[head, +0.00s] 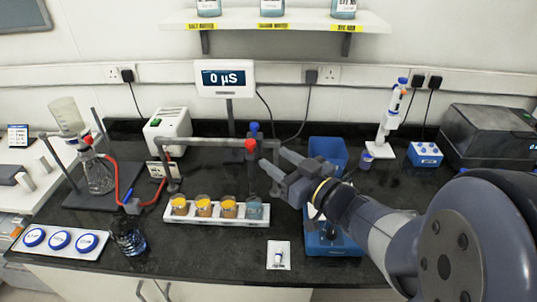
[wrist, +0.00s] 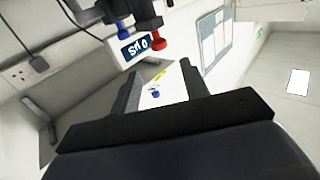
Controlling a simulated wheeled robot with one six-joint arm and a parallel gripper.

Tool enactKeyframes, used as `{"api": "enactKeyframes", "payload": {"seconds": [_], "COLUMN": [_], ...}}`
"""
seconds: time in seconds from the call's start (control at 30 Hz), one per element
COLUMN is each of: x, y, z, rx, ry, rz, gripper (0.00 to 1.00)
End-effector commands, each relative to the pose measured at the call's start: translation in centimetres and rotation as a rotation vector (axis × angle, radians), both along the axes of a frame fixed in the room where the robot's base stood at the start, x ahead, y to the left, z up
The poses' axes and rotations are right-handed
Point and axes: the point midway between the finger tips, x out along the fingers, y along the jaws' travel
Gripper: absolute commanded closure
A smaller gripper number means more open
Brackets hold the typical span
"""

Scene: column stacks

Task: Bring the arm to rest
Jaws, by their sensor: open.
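My gripper (head: 273,164) is at the end of my arm, which reaches in from the right in the head view. It is raised above the bench, beside the red-knobbed and blue-knobbed valve (head: 251,142) and above the right end of the white vial rack (head: 176,217). Its fingers are apart. In the wrist view the two dark fingers (wrist: 160,85) point toward the wall and shelf, with nothing seen held between them. I cannot tell from the head view whether a finger touches the valve.
A meter (head: 224,78) reading 0 µS stands behind. A blue container (head: 328,150) and a blue base (head: 335,243) are close to my arm. A glass beaker (head: 128,238) stands front left. A pipette stand (head: 385,151) is at right. The bench front centre (head: 215,258) is clear.

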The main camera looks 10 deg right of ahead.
Motion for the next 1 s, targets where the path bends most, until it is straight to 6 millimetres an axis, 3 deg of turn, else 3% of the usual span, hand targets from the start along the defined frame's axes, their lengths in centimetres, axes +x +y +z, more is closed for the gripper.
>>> {"api": "enactKeyframes", "payload": {"seconds": [0.57,0.77,1.0], "x": [-0.5,0.7,3.8], "y": [-0.3,0.7,2.7], "z": [0.0,0.0,0.0], "rx": [0.001,0.0,0.001], "ry": [0.001,0.001,0.004], "rz": [0.002,0.006,0.006], "gripper": [0.57,0.57,0.57]}}
